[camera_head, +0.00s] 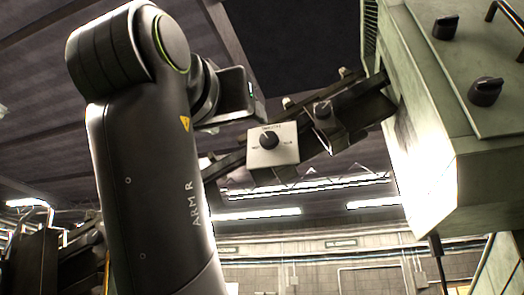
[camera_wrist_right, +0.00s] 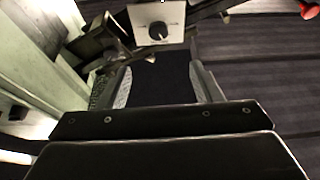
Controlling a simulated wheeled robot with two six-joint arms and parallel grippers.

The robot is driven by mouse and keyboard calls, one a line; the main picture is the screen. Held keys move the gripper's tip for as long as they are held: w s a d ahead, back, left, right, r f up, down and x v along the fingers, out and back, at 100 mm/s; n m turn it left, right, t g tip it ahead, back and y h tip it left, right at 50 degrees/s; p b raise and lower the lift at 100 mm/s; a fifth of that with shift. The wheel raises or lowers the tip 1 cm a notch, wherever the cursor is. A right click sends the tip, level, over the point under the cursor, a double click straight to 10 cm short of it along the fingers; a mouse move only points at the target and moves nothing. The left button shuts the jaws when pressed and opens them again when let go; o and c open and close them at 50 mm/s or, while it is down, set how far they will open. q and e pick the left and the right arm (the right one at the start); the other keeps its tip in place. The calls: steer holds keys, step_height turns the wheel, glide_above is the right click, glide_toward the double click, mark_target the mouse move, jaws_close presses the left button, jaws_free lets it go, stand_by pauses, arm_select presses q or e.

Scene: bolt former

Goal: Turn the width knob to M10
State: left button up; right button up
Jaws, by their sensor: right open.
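A black knob (camera_head: 269,140) sits on a white plate (camera_head: 285,154) in the middle of the head view, with small markings around it that are too blurred to read. The plate (camera_wrist_right: 174,14) and knob (camera_wrist_right: 158,31) also show at the top of the right wrist view. My right gripper (camera_wrist_right: 160,82) is open and empty, with its two fingers apart below the plate in that picture. It is apart from the knob. In the head view my right arm stands left of the plate, and its fingertips cannot be made out. My left gripper is not seen.
A dark rail (camera_head: 360,104) runs from the plate to a pale green machine (camera_head: 425,140) on the right. Two more black knobs (camera_head: 445,27) (camera_head: 485,92) are on the machine. A red object (camera_wrist_right: 309,10) shows at the wrist view's top right.

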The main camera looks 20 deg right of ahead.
mark_target(268, 140)
steer(key=p+x, duration=0.4)
steer(key=x, duration=0.5)
steer(key=p+x, duration=0.4)
steer(key=x, duration=0.5)
steer(key=shift+d+f, duration=0.2)
steer(key=shift+f, duration=0.05)
steer(key=c, duration=1)
